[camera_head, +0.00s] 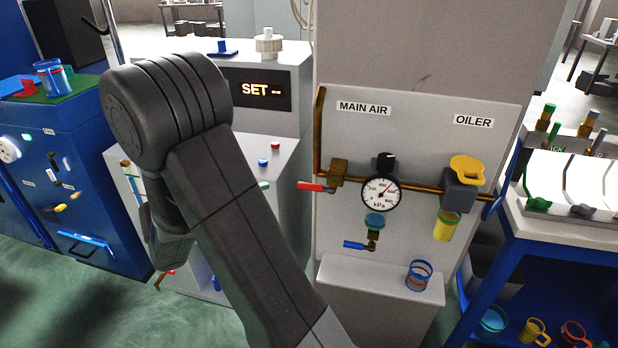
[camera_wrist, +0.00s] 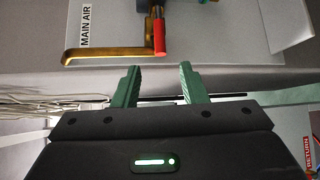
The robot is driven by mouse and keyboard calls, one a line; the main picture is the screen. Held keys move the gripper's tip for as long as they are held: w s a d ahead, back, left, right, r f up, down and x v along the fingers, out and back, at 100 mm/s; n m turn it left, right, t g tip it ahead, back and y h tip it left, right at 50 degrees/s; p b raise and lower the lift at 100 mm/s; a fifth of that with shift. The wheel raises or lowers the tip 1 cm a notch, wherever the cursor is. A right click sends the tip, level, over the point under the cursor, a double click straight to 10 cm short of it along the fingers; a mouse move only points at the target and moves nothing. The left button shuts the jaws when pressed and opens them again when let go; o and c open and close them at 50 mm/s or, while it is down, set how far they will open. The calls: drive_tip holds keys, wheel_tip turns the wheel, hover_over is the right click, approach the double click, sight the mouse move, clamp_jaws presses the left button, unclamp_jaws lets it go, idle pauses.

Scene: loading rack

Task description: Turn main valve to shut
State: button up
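The main valve's brass body (camera_head: 338,172) sits on the pipe below the MAIN AIR label (camera_head: 364,108). Its red lever (camera_head: 313,186) points left in the head view, roughly along the horizontal pipe run. In the wrist view the red lever (camera_wrist: 159,38) stands beyond the fingertips, near the top, beside the brass pipe (camera_wrist: 105,53). My gripper (camera_wrist: 158,69) shows its two green fingers apart, with nothing between them. The lever lies ahead of the gap, apart from both fingers.
A pressure gauge (camera_head: 381,192) and a yellow-topped oiler (camera_head: 464,172) sit right of the valve. A small blue-handled valve (camera_head: 359,245) hangs below the gauge. A ledge (camera_head: 340,270) juts out below. A cabinet with a SET display (camera_head: 258,89) stands left of the panel.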

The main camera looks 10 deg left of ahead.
sight(304, 187)
drive_tip(key=p+x, duration=0.2)
drive_tip(key=x, duration=1.1)
drive_tip(key=shift+w+d+p, duration=0.25)
drive_tip(key=shift+p, duration=0.15)
clamp_jaws()
